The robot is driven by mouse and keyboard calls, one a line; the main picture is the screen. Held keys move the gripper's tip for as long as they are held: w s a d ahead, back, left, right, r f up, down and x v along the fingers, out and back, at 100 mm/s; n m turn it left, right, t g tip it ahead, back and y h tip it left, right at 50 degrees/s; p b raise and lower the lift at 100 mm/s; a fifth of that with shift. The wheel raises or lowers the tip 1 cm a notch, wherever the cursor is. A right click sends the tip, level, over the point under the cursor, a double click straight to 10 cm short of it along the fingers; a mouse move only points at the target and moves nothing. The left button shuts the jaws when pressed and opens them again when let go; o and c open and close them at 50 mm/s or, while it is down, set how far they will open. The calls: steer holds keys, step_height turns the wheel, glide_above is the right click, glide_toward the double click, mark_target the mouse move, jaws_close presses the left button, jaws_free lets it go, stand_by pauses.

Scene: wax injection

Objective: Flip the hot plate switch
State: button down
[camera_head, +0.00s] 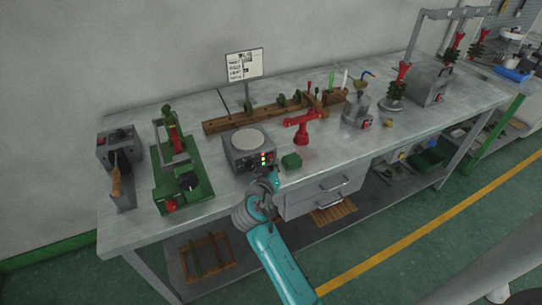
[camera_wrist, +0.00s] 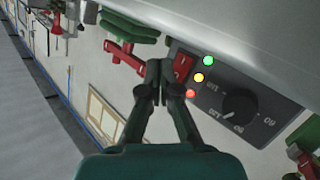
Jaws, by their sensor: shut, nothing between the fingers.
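The hot plate (camera_head: 236,160) is a grey box with a round pale top, near the front edge of the bench. Its dark front panel (camera_wrist: 215,95) fills the right of the wrist view, with a black dial (camera_wrist: 240,103) and green, yellow and red lights, all lit. The red switch (camera_wrist: 183,66) is on the panel beside the lights. My gripper (camera_wrist: 157,68) is shut and empty, its tips just left of the switch in the wrist view. I cannot tell whether they touch it. In the head view my gripper (camera_head: 274,181) is in front of the panel.
Drawers (camera_head: 323,194) are below the bench top. Bare bench top (camera_head: 350,157) lies farther right.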

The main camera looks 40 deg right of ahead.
steer(key=shift+w, duration=0.15)
steer(key=shift+w+d, duration=0.1)
steer(key=shift+w, duration=0.15)
steer(key=shift+w+d+r, duration=0.1)
steer(key=shift+w, duration=0.15)
stand_by(0.7)
steer(key=shift+s, duration=0.1)
steer(key=shift+s+a, duration=0.25)
steer(key=shift+s, duration=0.35)
steer(key=shift+s+a+f, duration=0.15)
steer(key=shift+s+a, duration=0.05)
steer(key=shift+s, duration=0.6)
steer(key=shift+s+a+f, duration=0.1)
steer(key=shift+s+a, duration=0.15)
steer(key=shift+s, duration=0.5)
steer(key=shift+s+a+f, duration=0.15)
steer(key=shift+s+a, duration=0.05)
steer(key=shift+s, duration=0.6)
